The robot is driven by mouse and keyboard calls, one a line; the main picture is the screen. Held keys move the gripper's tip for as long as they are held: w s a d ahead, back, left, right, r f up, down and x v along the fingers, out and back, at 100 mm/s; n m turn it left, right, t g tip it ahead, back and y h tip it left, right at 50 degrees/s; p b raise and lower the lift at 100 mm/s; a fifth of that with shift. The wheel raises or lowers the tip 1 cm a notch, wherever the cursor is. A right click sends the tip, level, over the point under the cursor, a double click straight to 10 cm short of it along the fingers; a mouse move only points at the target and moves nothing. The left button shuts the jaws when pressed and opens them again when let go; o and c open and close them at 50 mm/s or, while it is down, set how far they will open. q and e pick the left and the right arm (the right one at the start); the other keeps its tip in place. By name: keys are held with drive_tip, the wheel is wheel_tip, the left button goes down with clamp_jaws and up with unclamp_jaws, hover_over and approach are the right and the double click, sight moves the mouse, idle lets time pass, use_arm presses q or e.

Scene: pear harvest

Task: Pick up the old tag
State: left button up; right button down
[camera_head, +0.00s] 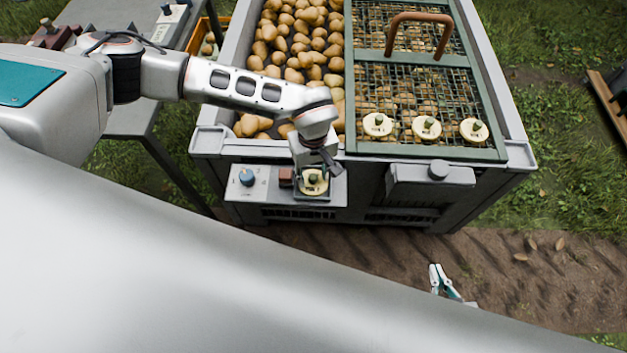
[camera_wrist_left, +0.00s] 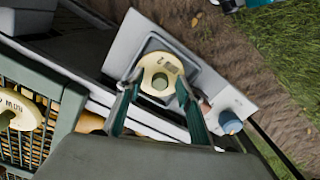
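A round cream tag (camera_head: 314,187) with a dark green knob sits in a square recess of the grey panel on the bin's front. I cannot read which tag is the old one. In the left wrist view this tag (camera_wrist_left: 149,68) lies ahead of my left gripper (camera_wrist_left: 157,88), whose two teal fingers are spread on either side of its knob, with gaps visible. In the head view my left gripper (camera_head: 316,168) is right above the tag and partly hides it. Three similar tags (camera_head: 378,124) (camera_head: 427,128) (camera_head: 474,131) stand on the bin's mesh lid. My right gripper (camera_head: 440,279) is low in front, apart from everything.
The grey bin (camera_head: 517,152) holds many pears (camera_head: 302,45) and a green mesh lid (camera_head: 427,154) with a brown handle (camera_head: 419,18). The panel carries a blue knob (camera_head: 247,177) and a reddish block (camera_head: 286,177). A grey table (camera_head: 128,115) stands left. Bare soil lies in front.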

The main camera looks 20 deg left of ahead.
use_arm(q)
clamp_jaws()
drive_tip(key=shift+r, duration=0.1)
